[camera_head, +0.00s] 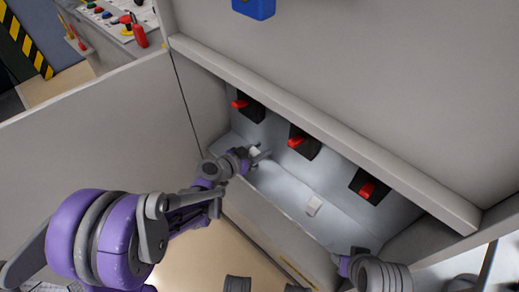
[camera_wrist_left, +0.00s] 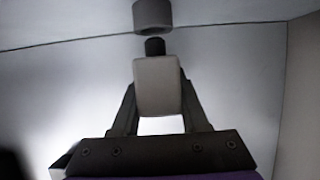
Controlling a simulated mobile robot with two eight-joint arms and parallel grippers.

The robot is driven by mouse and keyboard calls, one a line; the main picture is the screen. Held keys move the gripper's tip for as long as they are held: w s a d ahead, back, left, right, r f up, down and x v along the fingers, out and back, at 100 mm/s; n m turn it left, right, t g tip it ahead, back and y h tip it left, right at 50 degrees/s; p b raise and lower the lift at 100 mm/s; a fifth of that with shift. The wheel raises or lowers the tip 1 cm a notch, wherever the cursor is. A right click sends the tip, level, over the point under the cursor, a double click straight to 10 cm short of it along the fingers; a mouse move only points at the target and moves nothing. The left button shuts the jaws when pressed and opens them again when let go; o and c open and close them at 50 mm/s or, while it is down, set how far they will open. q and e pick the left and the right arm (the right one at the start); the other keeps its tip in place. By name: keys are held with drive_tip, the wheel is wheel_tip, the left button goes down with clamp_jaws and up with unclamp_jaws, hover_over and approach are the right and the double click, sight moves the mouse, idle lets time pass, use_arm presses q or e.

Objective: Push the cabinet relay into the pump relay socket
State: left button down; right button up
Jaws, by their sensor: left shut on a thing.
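In the left wrist view a pale grey block (camera_wrist_left: 157,88), which looks like the relay, is between the two fingers of my left gripper (camera_wrist_left: 158,100). A short dark piece (camera_wrist_left: 155,46) sticks out beyond it. A grey round fitting (camera_wrist_left: 152,14), perhaps the socket, lies just past that piece; whether they touch I cannot tell. In the head view my left gripper (camera_head: 258,158) reaches inside the open cabinet (camera_head: 290,185), low at its left end, with the pale relay (camera_head: 255,152) at its fingertips. My right arm shows at the lower right; its fingers are not clear.
Three black switch blocks with red levers (camera_head: 240,104) (camera_head: 296,142) (camera_head: 367,190) line the cabinet's back wall. The cabinet's front lip and left side wall border the opening.

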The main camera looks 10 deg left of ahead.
use_arm(q)
drive_tip(key=shift+f+b, duration=0.55)
drive_tip(key=shift+f, duration=0.35)
drive_tip(key=shift+c, duration=1.7)
unclamp_jaws()
drive_tip(key=p+v, duration=0.2)
drive_tip(key=v, duration=0.9)
drive_tip(key=shift+w+f, duration=0.1)
